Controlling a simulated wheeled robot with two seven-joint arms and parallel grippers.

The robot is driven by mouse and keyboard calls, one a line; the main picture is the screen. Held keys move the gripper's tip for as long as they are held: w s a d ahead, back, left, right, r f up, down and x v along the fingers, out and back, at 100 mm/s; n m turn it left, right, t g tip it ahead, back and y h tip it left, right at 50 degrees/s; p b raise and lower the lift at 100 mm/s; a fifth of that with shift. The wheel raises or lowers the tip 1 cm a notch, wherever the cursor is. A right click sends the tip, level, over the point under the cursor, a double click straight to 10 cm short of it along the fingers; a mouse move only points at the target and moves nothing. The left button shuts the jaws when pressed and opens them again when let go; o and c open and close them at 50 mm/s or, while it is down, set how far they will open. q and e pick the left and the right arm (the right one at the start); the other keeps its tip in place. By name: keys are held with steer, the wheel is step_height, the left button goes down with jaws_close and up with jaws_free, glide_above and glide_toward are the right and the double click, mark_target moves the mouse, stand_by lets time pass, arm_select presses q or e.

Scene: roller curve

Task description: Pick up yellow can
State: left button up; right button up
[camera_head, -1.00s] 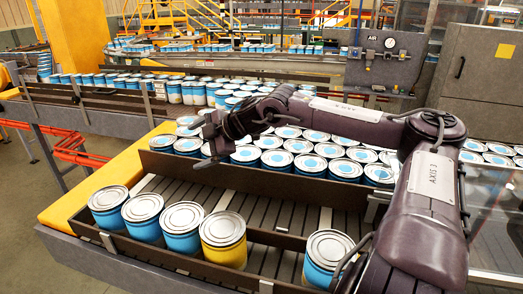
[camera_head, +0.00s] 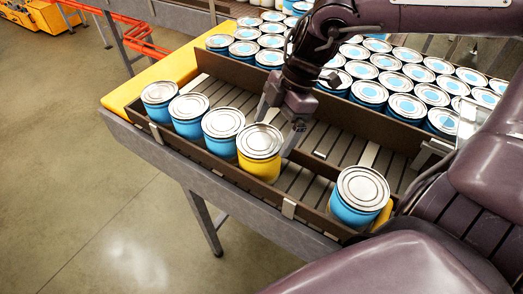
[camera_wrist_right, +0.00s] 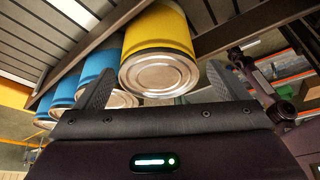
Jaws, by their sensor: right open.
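The yellow can (camera_head: 260,153) stands upright with a silver lid in the front lane of the conveyor, at the right end of a row of blue cans (camera_head: 188,117). My right gripper (camera_head: 276,130) points down at the far side of the yellow can, its fingers open and spread. In the right wrist view the yellow can (camera_wrist_right: 160,50) shows between the two open fingers (camera_wrist_right: 155,88), ahead of the palm. I cannot tell whether a finger touches it. My left gripper is not in view.
A separate blue can (camera_head: 359,198) stands to the right in the same lane. A low brown rail (camera_head: 235,176) runs along the front edge. Many blue cans (camera_head: 407,107) fill the lane behind a divider.

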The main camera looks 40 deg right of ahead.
mark_target(262, 148)
steer(key=shift+b+x, duration=0.45)
steer(key=shift+x, duration=0.5)
steer(key=b+x, duration=0.3)
steer(key=x, duration=0.1)
steer(key=shift+w+a+f+b, duration=0.2)
steer(key=shift+f+b, duration=0.15)
steer(key=shift+b, duration=0.05)
steer(key=shift+r, duration=0.1)
steer(key=shift+c, duration=0.5)
steer(key=c, duration=0.7)
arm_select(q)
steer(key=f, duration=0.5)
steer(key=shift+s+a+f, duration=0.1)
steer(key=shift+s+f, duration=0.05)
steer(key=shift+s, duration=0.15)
arm_select(e)
steer(key=shift+o, duration=0.2)
steer(key=shift+r, duration=0.15)
